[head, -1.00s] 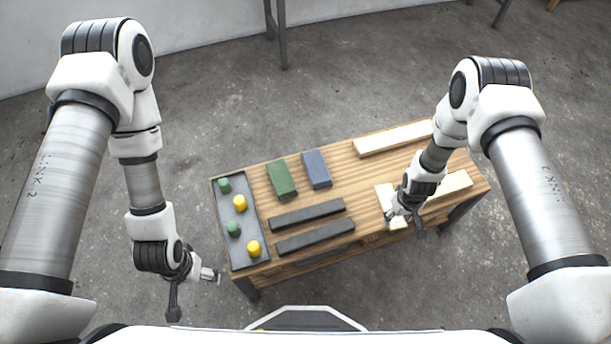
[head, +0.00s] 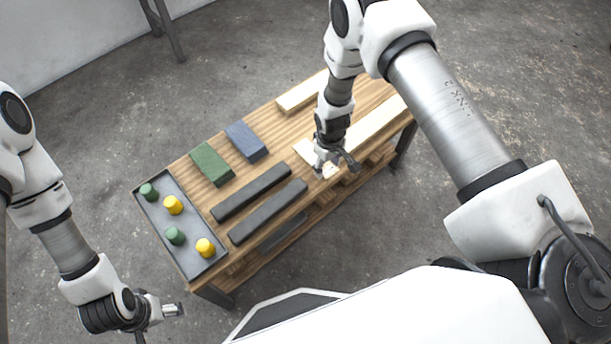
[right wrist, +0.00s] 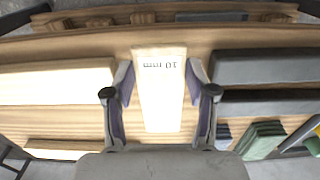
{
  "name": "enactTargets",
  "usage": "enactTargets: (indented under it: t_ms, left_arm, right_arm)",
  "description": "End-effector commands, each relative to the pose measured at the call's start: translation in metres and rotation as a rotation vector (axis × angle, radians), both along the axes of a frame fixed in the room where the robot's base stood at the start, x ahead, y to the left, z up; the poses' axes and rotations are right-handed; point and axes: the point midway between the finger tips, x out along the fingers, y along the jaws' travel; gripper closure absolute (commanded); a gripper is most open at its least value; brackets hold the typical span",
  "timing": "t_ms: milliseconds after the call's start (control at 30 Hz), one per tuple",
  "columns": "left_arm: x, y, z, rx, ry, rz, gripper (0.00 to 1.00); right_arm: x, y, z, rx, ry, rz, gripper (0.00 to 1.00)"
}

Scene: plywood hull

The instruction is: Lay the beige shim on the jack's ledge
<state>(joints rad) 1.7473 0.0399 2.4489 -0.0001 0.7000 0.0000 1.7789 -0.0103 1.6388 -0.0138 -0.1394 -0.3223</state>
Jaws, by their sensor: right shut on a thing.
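The beige shim (right wrist: 160,105) is a pale flat slab marked "10 mm", lying between the fingers of my right gripper (right wrist: 161,82) in the right wrist view. In the head view, my right gripper (head: 335,165) is shut on the shim (head: 303,150) over the right half of the wooden bench. The gripper hides part of the shim, and I cannot tell whether it touches the bench top. My left gripper (head: 172,310) is empty beyond the bench's left front corner, too small to tell its jaws. I can make out no jack or ledge.
The wooden bench (head: 190,165) carries a grey tray (head: 186,220) with green and yellow pegs, a green block (head: 211,163), a blue block (head: 246,141), two dark bars (head: 268,211) and pale planks (head: 375,128). Bare floor surrounds it.

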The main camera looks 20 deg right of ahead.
Motion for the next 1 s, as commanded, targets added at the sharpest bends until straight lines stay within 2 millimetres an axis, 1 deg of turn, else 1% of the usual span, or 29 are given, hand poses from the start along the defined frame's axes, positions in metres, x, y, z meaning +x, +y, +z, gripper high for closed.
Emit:
enactTargets:
  t_ms: [33,100,233,267,333,500,567,600,733,867,900,967,1000]
  left_arm:
    - [0.0,0.0,-0.012,0.0,-0.001,0.0,0.17]
    - [0.001,0.0,-0.021,0.0,-0.002,0.0,0.17]
    - [0.001,0.0,-0.031,0.0,-0.002,0.0,0.17]
    - [0.001,0.0,-0.031,0.0,-0.002,0.0,0.17]
    - [0.001,0.0,-0.037,0.0,-0.002,0.0,0.17]
    - [0.001,0.0,-0.064,0.0,-0.001,0.0,0.17]
    - [0.0,0.0,-0.064,0.0,-0.001,0.0,0.17]
    - [0.001,0.0,-0.062,0.0,-0.001,0.0,0.17]
    - [0.001,0.0,-0.06,0.0,-0.002,0.0,0.17]
    - [0.001,0.0,-0.063,0.0,-0.002,0.0,0.17]
    - [0.001,0.0,-0.063,0.0,-0.002,0.0,0.17]
    - [0.001,0.0,-0.062,0.0,-0.002,0.0,0.17]
    - [0.001,0.0,-0.062,0.0,-0.002,0.0,0.17]
  right_arm:
    - [0.013,0.013,-0.007,0.001,-0.006,0.006,0.76]
    - [0.028,0.027,-0.008,0.0,-0.006,0.006,0.76]
    - [0.043,0.043,-0.007,0.001,-0.003,0.004,0.76]
    - [0.045,0.045,-0.006,0.001,-0.003,0.003,0.76]
    - [0.046,0.047,-0.012,0.001,-0.001,0.002,0.76]
    - [0.047,0.046,-0.042,0.0,-0.001,0.002,0.76]
    - [0.047,0.046,-0.042,0.001,-0.002,0.002,0.76]
    - [0.047,0.046,-0.039,0.001,-0.002,0.002,0.8]
    - [0.047,0.046,-0.038,0.001,-0.002,0.002,0.81]
    - [0.046,0.046,-0.043,0.0,-0.001,0.002,0.81]
    - [0.046,0.046,-0.043,0.0,-0.001,0.002,0.4]
    - [0.046,0.046,-0.042,0.0,-0.001,0.002,0.19]
    - [0.046,0.046,-0.042,0.0,-0.001,0.002,0.19]
